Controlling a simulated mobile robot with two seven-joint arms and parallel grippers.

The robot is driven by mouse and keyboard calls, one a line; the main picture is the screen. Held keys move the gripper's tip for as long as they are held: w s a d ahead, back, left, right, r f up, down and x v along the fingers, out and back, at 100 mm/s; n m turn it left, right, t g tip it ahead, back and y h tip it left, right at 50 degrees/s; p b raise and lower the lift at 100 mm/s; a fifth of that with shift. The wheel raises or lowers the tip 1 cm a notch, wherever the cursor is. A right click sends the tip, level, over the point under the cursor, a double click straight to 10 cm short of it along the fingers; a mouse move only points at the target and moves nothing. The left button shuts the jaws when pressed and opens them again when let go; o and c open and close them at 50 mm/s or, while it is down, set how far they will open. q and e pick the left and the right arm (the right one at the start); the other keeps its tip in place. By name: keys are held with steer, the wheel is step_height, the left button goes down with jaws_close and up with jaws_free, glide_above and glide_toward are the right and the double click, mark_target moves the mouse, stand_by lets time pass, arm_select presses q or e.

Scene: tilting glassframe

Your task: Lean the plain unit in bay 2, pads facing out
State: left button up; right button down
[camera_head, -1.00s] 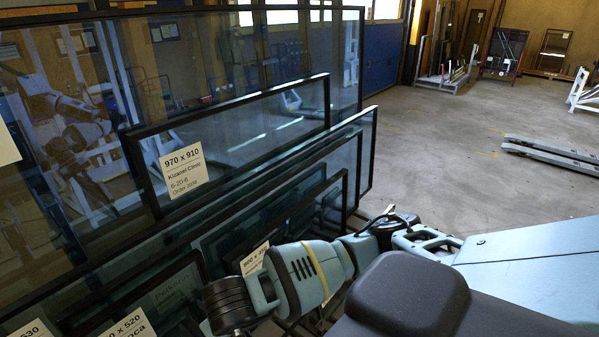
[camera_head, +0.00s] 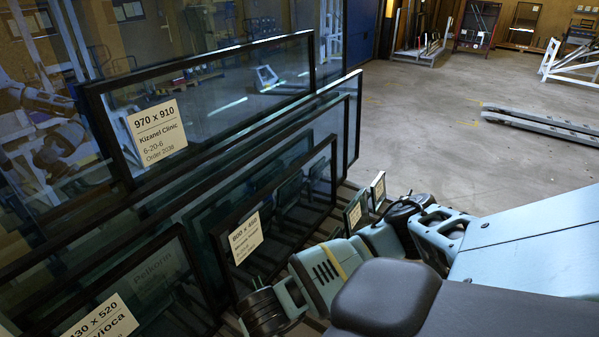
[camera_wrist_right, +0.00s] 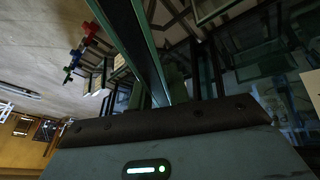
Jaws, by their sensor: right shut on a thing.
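In the right wrist view my right gripper (camera_wrist_right: 158,98) is shut on the edge of a dark-framed glass unit (camera_wrist_right: 143,45), seen nearly edge-on and running away from the jaws. Whether it is the plain unit, and which way its pads face, I cannot tell. In the head view several framed glass units lean at the left, including one labelled 970 x 910 (camera_head: 232,105) and a smaller labelled unit (camera_head: 290,195). Two small labelled panes (camera_head: 354,211) (camera_head: 379,188) stand by my arm. Bay 2 cannot be made out. My left gripper is not in view.
Pallet-truck forks (camera_head: 540,122) lie on the floor at the right. Racks stand along the back wall. The middle of the concrete floor (camera_head: 430,120) is clear.

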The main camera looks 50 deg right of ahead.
steer(key=d+f+b, duration=0.1)
steer(key=f, duration=0.1)
steer(key=d+f+m+b, duration=0.1)
steer(key=f+b, duration=0.1)
steer(key=d+f+m+g+b, duration=0.1)
steer(key=d+f, duration=0.1)
steer(key=shift+w+d+f+h+b, duration=0.1)
steer(key=shift+w+f+h+b, duration=0.2)
steer(key=shift+w+b, duration=0.05)
arm_select(q)
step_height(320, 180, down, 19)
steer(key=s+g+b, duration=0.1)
steer(key=b, duration=1.5)
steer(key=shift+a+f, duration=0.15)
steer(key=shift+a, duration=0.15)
arm_select(e)
steer(key=w+d+f+m+g, duration=0.1)
steer(key=d+f+m+g, duration=0.1)
steer(key=d+f+m, duration=0.2)
steer(key=w+d+f+m+g, duration=0.2)
steer(key=d+f+m, duration=0.3)
steer(key=d+f, duration=0.4)
steer(key=shift+w+d+f+m, duration=0.3)
steer(key=shift+d+f, duration=0.05)
steer(key=shift+f, duration=0.45)
